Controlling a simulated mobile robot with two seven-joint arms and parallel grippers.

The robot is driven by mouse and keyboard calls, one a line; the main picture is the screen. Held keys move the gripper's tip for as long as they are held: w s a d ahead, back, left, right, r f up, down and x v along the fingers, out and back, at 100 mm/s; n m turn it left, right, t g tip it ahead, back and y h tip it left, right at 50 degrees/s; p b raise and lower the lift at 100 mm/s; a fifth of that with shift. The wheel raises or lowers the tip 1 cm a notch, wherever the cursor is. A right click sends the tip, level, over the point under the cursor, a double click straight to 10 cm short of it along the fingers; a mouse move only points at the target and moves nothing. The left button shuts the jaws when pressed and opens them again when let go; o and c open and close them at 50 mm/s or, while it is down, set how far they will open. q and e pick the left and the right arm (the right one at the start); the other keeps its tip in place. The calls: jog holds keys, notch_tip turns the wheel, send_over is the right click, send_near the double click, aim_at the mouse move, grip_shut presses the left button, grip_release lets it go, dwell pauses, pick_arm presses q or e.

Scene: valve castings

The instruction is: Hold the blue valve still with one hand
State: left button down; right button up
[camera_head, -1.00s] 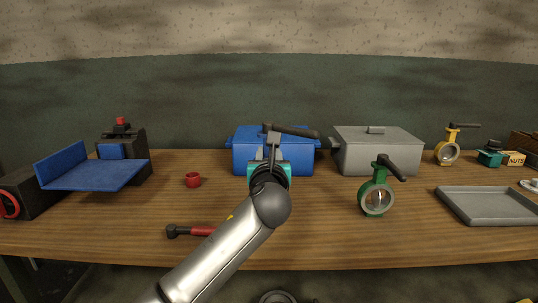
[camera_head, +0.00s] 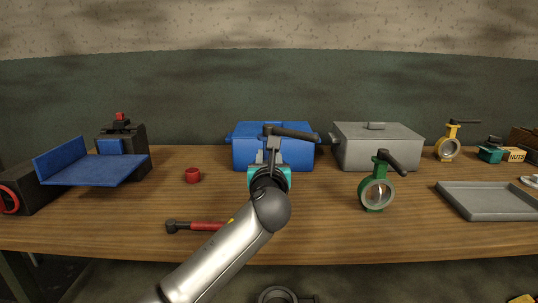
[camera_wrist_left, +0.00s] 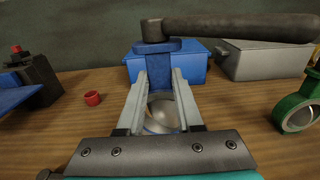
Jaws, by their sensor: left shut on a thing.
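The blue valve stands upright in the left wrist view, with its blue neck (camera_wrist_left: 159,68) between the fingers and its dark lever handle (camera_wrist_left: 240,28) reaching to the right. My left gripper (camera_wrist_left: 159,85) is shut on the neck, just below the top flange. In the head view my left gripper (camera_head: 272,152) and arm hide most of the valve. Its dark lever (camera_head: 292,132) shows above the fingers. The lower ring is partly hidden by the gripper. My right gripper is not in view.
A blue lidded bin (camera_head: 240,150) and a grey one (camera_head: 376,150) stand behind. A green valve (camera_head: 376,190) and a grey tray (camera_head: 488,214) are to the right. A red cup (camera_head: 192,176), a red-handled tool (camera_head: 200,226) and a blue-plated fixture (camera_head: 95,170) are to the left.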

pick_arm(q)
notch_tip(320, 180, down, 7)
jog(key=b, duration=0.3)
dwell(2.6)
jog(key=shift+f, duration=0.4)
dwell(0.5)
